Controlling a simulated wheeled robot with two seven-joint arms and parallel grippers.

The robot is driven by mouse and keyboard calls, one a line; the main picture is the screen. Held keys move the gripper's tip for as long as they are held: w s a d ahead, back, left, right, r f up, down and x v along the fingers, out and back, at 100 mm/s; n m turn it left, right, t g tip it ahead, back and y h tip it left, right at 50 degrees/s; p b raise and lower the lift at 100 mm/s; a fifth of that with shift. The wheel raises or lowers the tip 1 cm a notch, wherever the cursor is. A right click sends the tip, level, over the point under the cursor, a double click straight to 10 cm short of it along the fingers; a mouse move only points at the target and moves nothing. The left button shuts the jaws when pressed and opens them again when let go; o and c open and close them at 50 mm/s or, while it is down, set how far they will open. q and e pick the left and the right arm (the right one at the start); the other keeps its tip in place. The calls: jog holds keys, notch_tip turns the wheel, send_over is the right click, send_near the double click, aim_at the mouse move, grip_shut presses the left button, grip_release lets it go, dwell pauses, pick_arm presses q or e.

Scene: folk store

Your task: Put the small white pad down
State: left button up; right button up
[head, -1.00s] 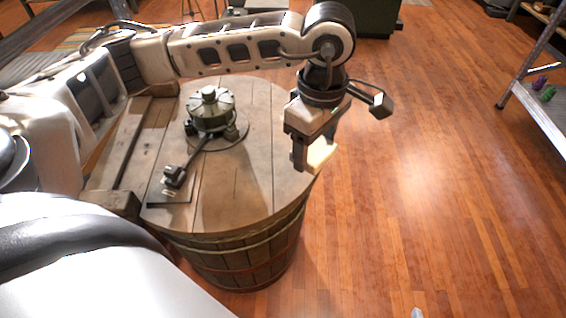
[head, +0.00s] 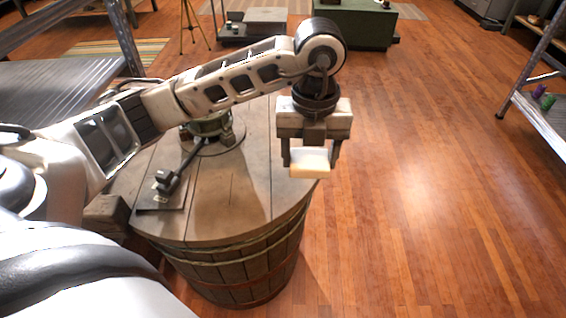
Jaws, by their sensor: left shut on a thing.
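The small white pad (head: 309,163) is a pale cream block in the head view. My left gripper (head: 310,158) is shut on it, with a finger on each side. The gripper points down and holds the pad near the right edge of the round wooden barrel top (head: 236,212). I cannot tell the pad's exact height or whether it is over the top or just past its edge. My right gripper is not in view.
A metal device (head: 208,130) with a lever and small black handle (head: 166,181) stands on the barrel top, partly behind my left arm. The front of the top is bare. Metal shelves (head: 60,85) stand at left and right (head: 540,108). Open wooden floor (head: 420,200) lies right.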

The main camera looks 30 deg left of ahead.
pick_arm(q)
jog(key=w+a+f, duration=0.2)
jog(key=a, duration=0.1)
jog(key=w+a+f, duration=0.2)
jog(key=a+f, duration=0.1)
jog(key=w+a+f, duration=0.2)
jog(key=a+f, duration=0.1)
jog(key=shift+w+a+f+b, duration=0.1)
jog(key=shift+w+a+b, duration=0.15)
jog(key=shift+b, duration=0.05)
jog(key=shift+w+a+f, duration=0.2)
jog(key=shift+a+f, duration=0.05)
jog(key=shift+f, duration=0.15)
jog(key=shift+w+a+f, duration=0.1)
jog(key=shift+a+f, duration=0.1)
jog(key=shift+f, duration=0.1)
notch_tip(320, 180, down, 3)
jog(key=shift+r, duration=0.1)
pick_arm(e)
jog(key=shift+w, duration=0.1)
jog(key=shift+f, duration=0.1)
